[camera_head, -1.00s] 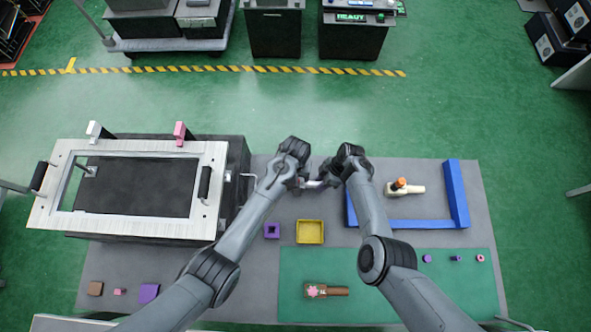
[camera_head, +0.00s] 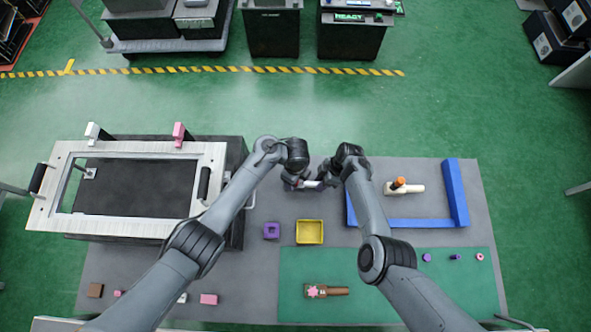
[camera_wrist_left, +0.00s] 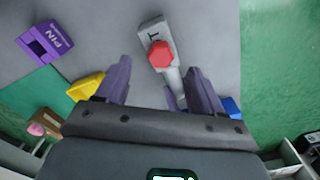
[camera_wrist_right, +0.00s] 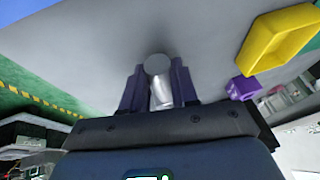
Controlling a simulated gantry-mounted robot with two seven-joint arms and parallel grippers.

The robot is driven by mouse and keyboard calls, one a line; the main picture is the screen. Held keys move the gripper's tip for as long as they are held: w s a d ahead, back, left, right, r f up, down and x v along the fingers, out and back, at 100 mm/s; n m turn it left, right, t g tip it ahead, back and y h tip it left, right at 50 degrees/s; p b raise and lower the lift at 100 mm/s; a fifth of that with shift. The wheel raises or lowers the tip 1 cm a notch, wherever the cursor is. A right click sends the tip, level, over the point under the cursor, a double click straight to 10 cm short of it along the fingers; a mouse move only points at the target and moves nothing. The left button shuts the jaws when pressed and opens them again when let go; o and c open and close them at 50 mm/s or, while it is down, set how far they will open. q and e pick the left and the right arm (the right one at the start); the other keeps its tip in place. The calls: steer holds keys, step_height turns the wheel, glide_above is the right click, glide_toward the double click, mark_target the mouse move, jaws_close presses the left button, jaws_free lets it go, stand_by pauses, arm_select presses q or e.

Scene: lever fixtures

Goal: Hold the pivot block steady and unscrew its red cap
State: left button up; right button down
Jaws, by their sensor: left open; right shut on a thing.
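The pivot block (camera_wrist_left: 152,36) is pale grey with a dark letter T and a red hexagonal cap (camera_wrist_left: 160,55). In the left wrist view, the cap lies just beyond and between the fingertips of my left gripper (camera_wrist_left: 157,76). That gripper is open, with no clear contact on the cap. My right gripper (camera_wrist_right: 158,74) is shut on a pale cylindrical part (camera_wrist_right: 160,90), seen end-on between its fingers. In the head view, the pale block (camera_head: 311,184) is between the two grippers and partly hidden by them. The red cap is not clear there.
A yellow tray (camera_head: 310,243) and a purple block (camera_head: 271,231) lie in front of the grippers. A blue frame (camera_head: 457,193) with an orange-capped pale part (camera_head: 405,188) is at right. A large metal-framed fixture (camera_head: 140,229) stands at left. A green mat (camera_head: 400,308) covers the front right.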

arm_select(q)
steer(key=shift+f, duration=0.1)
stand_by(0.3)
steer(key=shift+f, duration=1.4)
steer(key=shift+c, duration=0.3)
jaws_close()
steer(key=n, duration=0.4)
steer(key=shift+w+d+n, duration=0.1)
steer(key=shift+n, duration=0.3)
steer(key=shift+r, duration=0.4)
steer(key=shift+r, duration=0.35)
